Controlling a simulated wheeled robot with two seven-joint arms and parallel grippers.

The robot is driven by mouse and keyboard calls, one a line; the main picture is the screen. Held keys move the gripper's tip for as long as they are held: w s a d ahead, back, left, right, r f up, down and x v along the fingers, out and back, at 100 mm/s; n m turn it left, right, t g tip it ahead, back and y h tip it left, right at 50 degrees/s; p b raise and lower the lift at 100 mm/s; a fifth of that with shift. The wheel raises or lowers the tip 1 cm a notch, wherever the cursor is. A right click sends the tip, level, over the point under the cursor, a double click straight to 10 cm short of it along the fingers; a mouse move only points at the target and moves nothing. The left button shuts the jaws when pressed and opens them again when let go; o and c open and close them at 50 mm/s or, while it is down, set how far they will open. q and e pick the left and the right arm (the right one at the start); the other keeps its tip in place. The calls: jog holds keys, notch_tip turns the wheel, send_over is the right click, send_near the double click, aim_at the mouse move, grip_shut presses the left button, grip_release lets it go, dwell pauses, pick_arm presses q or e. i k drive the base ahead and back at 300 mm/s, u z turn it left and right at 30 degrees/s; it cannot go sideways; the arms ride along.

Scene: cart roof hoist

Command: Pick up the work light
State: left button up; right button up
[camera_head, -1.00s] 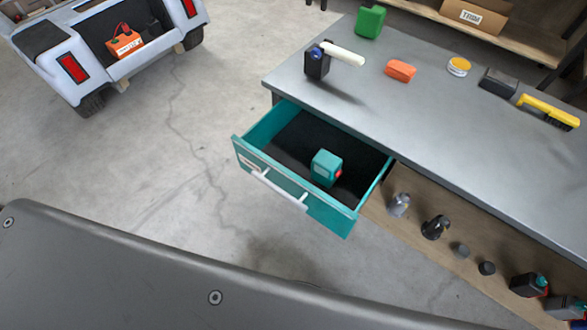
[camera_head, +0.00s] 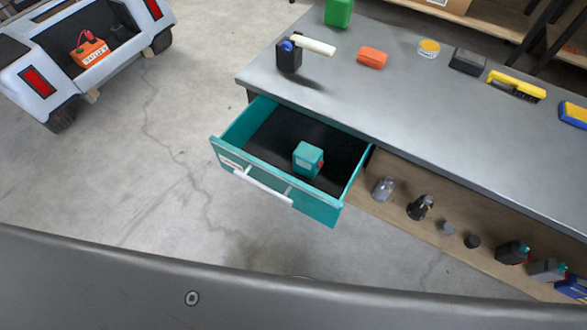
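A black upright block with a white bar on top and a blue knob (camera_head: 289,55) stands at the near left corner of the workbench; it looks like the work light. The white bar points right. A teal box with a red spot (camera_head: 308,159) lies in the open teal drawer (camera_head: 262,189), on its dark floor. I cannot tell for certain which of these the task names. Neither of my grippers is in view.
The grey workbench (camera_head: 390,110) also holds a green block (camera_head: 338,12), an orange block (camera_head: 372,57), a yellow-topped tin (camera_head: 429,48), a black box (camera_head: 467,62) and a yellow brush (camera_head: 516,84). The open drawer juts over clear floor. A cart (camera_head: 60,60) stands at upper left.

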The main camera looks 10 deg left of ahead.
aim_at(306, 158)
jog(key=u, duration=2.55)
jog(key=k, duration=1.8)
jog(key=z, duration=2.15)
jog(key=i, duration=0.5)
